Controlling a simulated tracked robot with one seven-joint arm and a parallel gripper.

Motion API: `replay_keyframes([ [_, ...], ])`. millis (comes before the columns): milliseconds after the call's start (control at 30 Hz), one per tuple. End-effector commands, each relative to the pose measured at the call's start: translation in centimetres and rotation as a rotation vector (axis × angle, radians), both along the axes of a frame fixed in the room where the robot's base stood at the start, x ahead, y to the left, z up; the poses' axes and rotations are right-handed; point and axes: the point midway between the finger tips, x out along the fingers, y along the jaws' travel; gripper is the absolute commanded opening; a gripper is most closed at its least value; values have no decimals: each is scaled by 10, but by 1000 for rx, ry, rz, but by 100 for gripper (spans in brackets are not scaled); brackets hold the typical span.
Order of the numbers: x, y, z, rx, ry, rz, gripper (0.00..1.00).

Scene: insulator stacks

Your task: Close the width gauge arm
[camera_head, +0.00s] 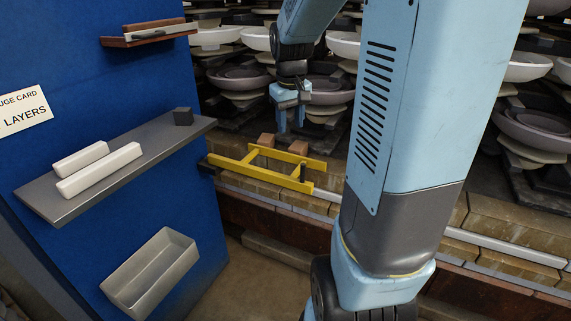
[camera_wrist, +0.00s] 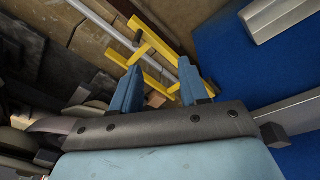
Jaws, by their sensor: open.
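The yellow width gauge (camera_head: 260,174) lies on the brick ledge at centre in the head view, with two long bars joined by short crosspieces. It also shows in the wrist view (camera_wrist: 153,37), beyond my fingertips and partly hidden by them. I cannot tell which of its bars is the hinged arm. My gripper (camera_head: 291,127) points down above the gauge's far side, apart from it as far as I can tell. Its two blue fingers are spread and empty; they also show in the wrist view (camera_wrist: 160,70).
Two small brown blocks (camera_head: 298,147) sit behind the gauge. A blue panel at left carries a grey shelf (camera_head: 150,145) with white bars, a small upper shelf (camera_head: 150,40) and a grey bin (camera_head: 150,272). Stacked insulator dishes (camera_head: 325,90) stand close behind my gripper.

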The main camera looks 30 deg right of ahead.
Motion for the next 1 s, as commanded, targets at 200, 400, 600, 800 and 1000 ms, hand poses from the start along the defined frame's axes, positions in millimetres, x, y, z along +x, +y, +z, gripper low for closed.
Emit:
replay_keyframes([
  [200, 37, -41, -47, 30, 81, 8, 44],
  [400, 57, -69, -83, 57, 129, 18, 44],
  [600, 65, -82, -100, 73, 148, 24, 44],
  [800, 65, -83, -116, 74, 150, 25, 44],
  [1000, 65, -82, -149, 75, 153, 25, 44],
])
